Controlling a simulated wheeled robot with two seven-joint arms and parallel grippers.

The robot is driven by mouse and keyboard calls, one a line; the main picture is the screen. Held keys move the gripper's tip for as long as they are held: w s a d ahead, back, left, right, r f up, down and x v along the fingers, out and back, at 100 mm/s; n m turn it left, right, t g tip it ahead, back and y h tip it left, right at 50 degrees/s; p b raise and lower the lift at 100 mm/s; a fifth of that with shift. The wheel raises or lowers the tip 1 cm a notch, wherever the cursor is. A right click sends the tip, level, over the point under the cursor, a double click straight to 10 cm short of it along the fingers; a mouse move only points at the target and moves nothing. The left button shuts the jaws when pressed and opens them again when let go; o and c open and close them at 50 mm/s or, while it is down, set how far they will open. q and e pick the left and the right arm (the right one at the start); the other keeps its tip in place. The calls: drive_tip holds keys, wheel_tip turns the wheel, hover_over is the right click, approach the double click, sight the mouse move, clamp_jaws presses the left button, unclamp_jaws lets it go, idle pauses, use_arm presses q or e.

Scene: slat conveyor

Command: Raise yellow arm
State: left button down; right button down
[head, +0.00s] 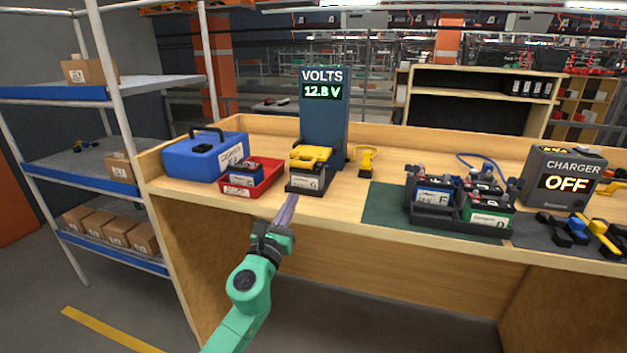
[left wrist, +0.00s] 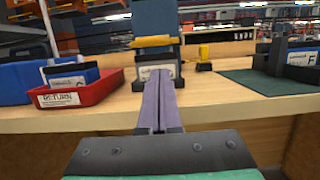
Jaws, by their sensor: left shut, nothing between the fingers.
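The yellow arm (head: 310,155) lies lowered, roughly level, across the dark cradle at the foot of the blue VOLTS tester (head: 323,125), whose display reads 12.8 V. In the left wrist view the yellow arm (left wrist: 152,42) shows as a bar straight beyond my fingers, above a white label. My left gripper (head: 291,200) is shut and empty, its fingers together, in front of the cradle near the bench's front edge. In the left wrist view the shut fingertips (left wrist: 160,75) point at the cradle and hide part of its front. My right gripper is out of view.
A red RETURN tray (head: 268,186) and a blue case (head: 185,160) stand left of the tester. A yellow-topped piece (head: 366,161) stands just right of it. Farther right are a battery tray (head: 480,230) on a green mat and a charger (head: 560,175) reading OFF.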

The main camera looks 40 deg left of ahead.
use_arm(q)
drive_tip(key=p, duration=0.1)
approach(308, 156)
drive_tip(key=w, duration=0.2)
drive_tip(key=w+f, duration=0.1)
drive_tip(key=w, duration=0.1)
drive_tip(key=shift+a, duration=0.3)
drive_tip(key=shift+r, duration=0.1)
